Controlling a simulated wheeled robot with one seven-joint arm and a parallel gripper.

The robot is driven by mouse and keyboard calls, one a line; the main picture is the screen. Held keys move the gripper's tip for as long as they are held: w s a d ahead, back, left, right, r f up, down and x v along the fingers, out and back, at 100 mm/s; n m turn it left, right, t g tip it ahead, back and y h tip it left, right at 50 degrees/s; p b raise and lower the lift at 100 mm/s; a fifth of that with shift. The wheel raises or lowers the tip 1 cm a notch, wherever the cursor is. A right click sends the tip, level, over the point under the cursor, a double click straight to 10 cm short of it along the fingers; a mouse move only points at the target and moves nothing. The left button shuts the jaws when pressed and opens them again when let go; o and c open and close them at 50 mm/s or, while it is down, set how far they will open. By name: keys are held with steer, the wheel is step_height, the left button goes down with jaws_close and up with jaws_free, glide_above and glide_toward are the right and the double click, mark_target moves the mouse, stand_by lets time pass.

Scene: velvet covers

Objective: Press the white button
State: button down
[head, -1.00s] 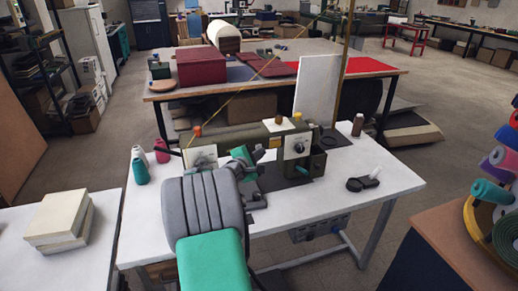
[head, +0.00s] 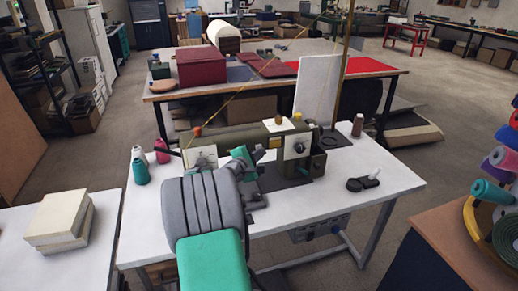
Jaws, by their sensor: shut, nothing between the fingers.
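The green sewing machine (head: 235,139) stands on the white table. I cannot make out for certain which small part is the white button. My arm hides the machine's lower middle.
Thread cones (head: 140,168) stand at the left of the white table (head: 365,213), and a brown spool (head: 358,126) stands at the right. A black tool (head: 362,183) lies at the right. A control box (head: 318,229) hangs below the table edge.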

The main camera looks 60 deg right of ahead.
steer(key=shift+w+d, duration=0.1)
stand_by(0.5)
steer(key=shift+w+d, duration=0.35)
stand_by(0.5)
steer(key=shift+s+a, duration=0.45)
steer(key=s+a+p, duration=0.2)
steer(key=s+a, duration=0.2)
steer(key=shift+a, duration=0.15)
stand_by(0.4)
steer(key=shift+s, duration=0.15)
